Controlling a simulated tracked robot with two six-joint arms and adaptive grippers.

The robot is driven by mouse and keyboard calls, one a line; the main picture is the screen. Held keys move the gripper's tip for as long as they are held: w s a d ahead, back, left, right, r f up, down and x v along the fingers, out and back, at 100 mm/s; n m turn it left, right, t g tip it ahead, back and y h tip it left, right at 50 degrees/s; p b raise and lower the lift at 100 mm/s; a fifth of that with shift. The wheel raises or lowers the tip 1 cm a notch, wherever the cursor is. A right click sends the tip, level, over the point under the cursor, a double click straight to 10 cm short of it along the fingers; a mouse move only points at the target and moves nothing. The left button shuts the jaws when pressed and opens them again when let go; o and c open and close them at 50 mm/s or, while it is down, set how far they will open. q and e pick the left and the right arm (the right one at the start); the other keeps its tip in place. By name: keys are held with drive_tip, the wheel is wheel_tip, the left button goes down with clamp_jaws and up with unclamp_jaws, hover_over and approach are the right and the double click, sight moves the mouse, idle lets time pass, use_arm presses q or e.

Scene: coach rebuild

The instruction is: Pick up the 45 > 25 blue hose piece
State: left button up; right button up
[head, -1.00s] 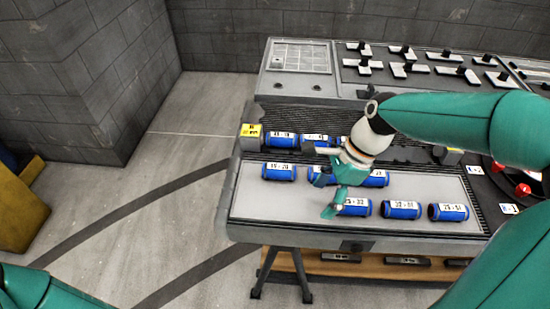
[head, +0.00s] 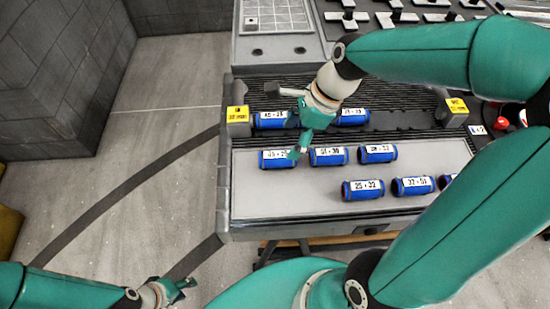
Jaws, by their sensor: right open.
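Several blue hose pieces with white number labels lie on the grey tray table. One piece (head: 270,120) lies at the left of the back row, and another (head: 273,160) at the left of the middle row. Their labels are too small to read surely, so I cannot tell which is the 45 > 25 piece. My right gripper (head: 286,122) is open and empty, its fingers spread over the left side of the table. Its lower fingertip overlaps the right end of the middle-row left piece in view; contact is unclear. My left gripper (head: 178,291) is low at the bottom left, away from the table.
Other blue pieces lie in the middle row (head: 328,157) and front row (head: 362,190). Yellow-labelled blocks stand at the left (head: 238,115) and right (head: 455,107) of the black ribbed strip. The tray's front left (head: 280,200) is bare. A panel with black-handled parts stands behind.

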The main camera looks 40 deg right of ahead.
sight(279, 153)
drive_tip(key=x, duration=0.3)
drive_tip(key=shift+f, duration=0.2)
drive_tip(key=shift+w+d+x, duration=0.1)
drive_tip(key=shift+d+x, duration=0.05)
drive_tip(key=shift+x, duration=1.2)
drive_tip(key=shift+w+d+x, duration=0.15)
drive_tip(key=shift+x, duration=1.25)
drive_tip(key=c, duration=1.2)
drive_tip(key=shift+c, duration=0.5)
drive_tip(key=shift+r, duration=0.1)
